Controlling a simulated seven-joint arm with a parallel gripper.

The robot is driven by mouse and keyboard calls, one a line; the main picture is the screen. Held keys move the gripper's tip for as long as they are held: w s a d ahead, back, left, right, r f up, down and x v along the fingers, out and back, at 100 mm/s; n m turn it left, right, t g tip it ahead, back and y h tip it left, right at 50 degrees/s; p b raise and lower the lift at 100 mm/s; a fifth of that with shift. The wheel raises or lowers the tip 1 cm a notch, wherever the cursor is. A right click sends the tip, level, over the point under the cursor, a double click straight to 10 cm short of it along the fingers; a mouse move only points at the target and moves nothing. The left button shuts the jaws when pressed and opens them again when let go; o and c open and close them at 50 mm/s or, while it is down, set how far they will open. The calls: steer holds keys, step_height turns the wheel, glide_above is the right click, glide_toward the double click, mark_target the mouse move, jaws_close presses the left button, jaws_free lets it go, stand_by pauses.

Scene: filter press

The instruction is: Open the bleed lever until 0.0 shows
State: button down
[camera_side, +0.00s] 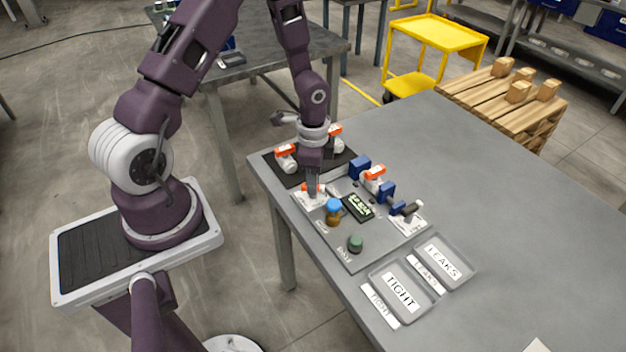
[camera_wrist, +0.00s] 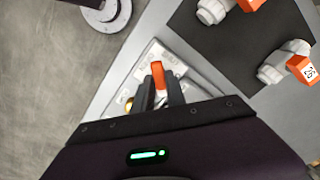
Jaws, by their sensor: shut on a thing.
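The orange bleed lever (camera_wrist: 158,76) sits on a white labelled plate (camera_wrist: 158,58) in the wrist view. My gripper (camera_wrist: 164,90) is shut on the lever, with a dark finger on each side of it. In the side view my gripper (camera_side: 313,194) reaches down to the left corner of the grey test panel (camera_side: 344,252), where a little of the lever's orange shows beside the fingers.
An orange-handled valve (camera_side: 375,174) sits between blue clamp blocks. More white valves (camera_side: 286,160) are on a black mat (camera_side: 273,165). TIGHT (camera_side: 378,278) and LEAKS (camera_side: 463,279) trays lie in front; the table's right is clear.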

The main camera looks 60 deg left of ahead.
steer(key=n, duration=0.4)
steer(key=shift+n, duration=2.1)
steer(key=c, duration=1.4)
jaws_free()
steer(key=shift+o, duration=0.2)
step_height(320, 180, up, 7)
steer(key=shift+r, duration=0.1)
